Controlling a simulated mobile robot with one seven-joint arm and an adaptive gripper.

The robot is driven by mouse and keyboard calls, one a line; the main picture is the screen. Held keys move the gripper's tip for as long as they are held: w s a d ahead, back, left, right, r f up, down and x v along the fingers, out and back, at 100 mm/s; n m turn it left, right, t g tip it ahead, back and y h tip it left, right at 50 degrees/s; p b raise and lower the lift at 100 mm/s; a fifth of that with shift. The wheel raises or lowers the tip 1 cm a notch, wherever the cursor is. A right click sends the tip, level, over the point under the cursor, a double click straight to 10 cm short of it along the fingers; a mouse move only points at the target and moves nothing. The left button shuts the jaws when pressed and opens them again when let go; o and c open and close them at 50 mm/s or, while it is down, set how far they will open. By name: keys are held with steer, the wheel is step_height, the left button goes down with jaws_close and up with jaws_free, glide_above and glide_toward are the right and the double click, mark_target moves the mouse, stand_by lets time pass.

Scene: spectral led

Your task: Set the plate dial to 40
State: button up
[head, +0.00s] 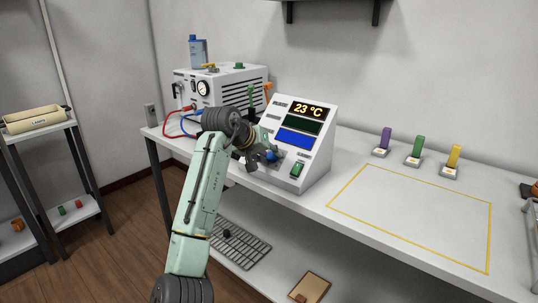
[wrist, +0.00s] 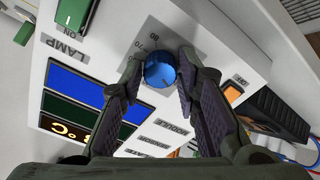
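The plate dial is a blue round knob (wrist: 159,70) on the sloped face of a white control box (head: 318,160). The wrist view shows printed numbers around it, 80 and 70 among them; the pointer setting is too small to read. My gripper (wrist: 160,74) reaches down to the panel with one finger on each side of the knob. The fingertips lie close to the knob's edges; I cannot tell whether they touch it. In the head view the knob (head: 270,156) shows just beside my gripper (head: 260,157). The box's top display (head: 308,110) reads 23 °C.
A green lamp switch (head: 297,169) sits on the panel; an orange switch (wrist: 233,93) is near the right finger. A white instrument (head: 222,90) with red and blue cables stands left of the box. Purple, green and yellow pieces (head: 418,146) stand behind a clear yellow-outlined area.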

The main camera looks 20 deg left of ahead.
jaws_close()
steer(key=shift+m, duration=0.3)
steer(key=m+p, duration=0.1)
steer(key=m, duration=0.1)
steer(key=shift+r+m+p, duration=0.1)
steer(key=shift+m+p, duration=0.2)
steer(key=shift+p, duration=0.05)
steer(key=m+p, duration=0.1)
steer(key=m, duration=0.2)
steer(key=shift+m+h, duration=0.3)
steer(key=shift+m, duration=0.1)
steer(key=m, duration=0.6)
steer(key=shift+m+h+p, duration=0.3)
steer(key=shift+p, duration=0.1)
steer(key=shift+o, duration=2.4)
jaws_free()
